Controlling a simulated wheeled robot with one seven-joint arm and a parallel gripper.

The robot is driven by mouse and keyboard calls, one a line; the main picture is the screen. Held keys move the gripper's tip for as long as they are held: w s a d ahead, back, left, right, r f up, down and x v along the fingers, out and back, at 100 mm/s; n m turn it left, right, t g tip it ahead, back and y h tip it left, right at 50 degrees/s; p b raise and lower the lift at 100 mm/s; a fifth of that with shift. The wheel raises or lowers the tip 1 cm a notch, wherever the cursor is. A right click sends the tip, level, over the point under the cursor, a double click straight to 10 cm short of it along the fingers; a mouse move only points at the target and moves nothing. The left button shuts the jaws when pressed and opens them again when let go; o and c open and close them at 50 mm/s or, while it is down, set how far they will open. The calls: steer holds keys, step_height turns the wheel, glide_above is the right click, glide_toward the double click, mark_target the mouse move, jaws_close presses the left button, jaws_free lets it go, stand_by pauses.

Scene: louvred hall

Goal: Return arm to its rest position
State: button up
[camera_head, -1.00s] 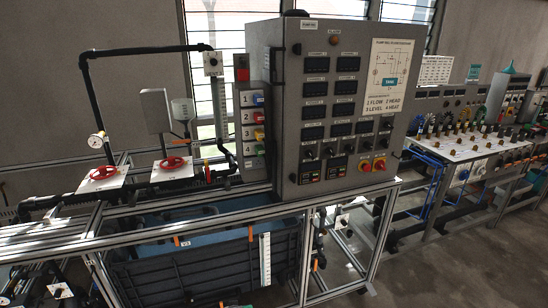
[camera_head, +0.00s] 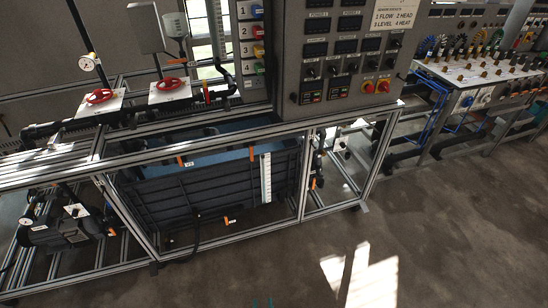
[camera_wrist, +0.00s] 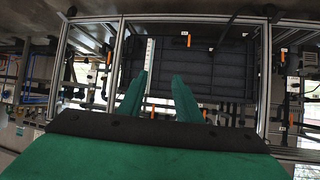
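My gripper (camera_wrist: 158,95) shows in the wrist view as two green fingers, spread apart with nothing between them. It points toward the dark ribbed tank (camera_wrist: 195,75) under the bench frame. The rest of my arm is out of the head view.
An aluminium-framed bench (camera_head: 140,147) carries a grey control panel (camera_head: 335,60) and red handwheels (camera_head: 172,83). The dark tank (camera_head: 215,190) sits below. A second bench (camera_head: 480,75) stands at right. The floor (camera_head: 430,230) in front is clear.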

steer(key=s+d+r+t, duration=0.1)
steer(key=s+d+r, duration=0.1)
steer(key=s+r, duration=0.8)
steer(key=s+d+r+t+h, duration=0.1)
steer(key=s+r+t, duration=0.1)
steer(key=s+r, duration=0.7)
step_height(320, 180, up, 4)
steer(key=shift+s+d+r+m, duration=0.25)
steer(key=shift+s+d+m, duration=0.1)
steer(key=shift+m, duration=0.05)
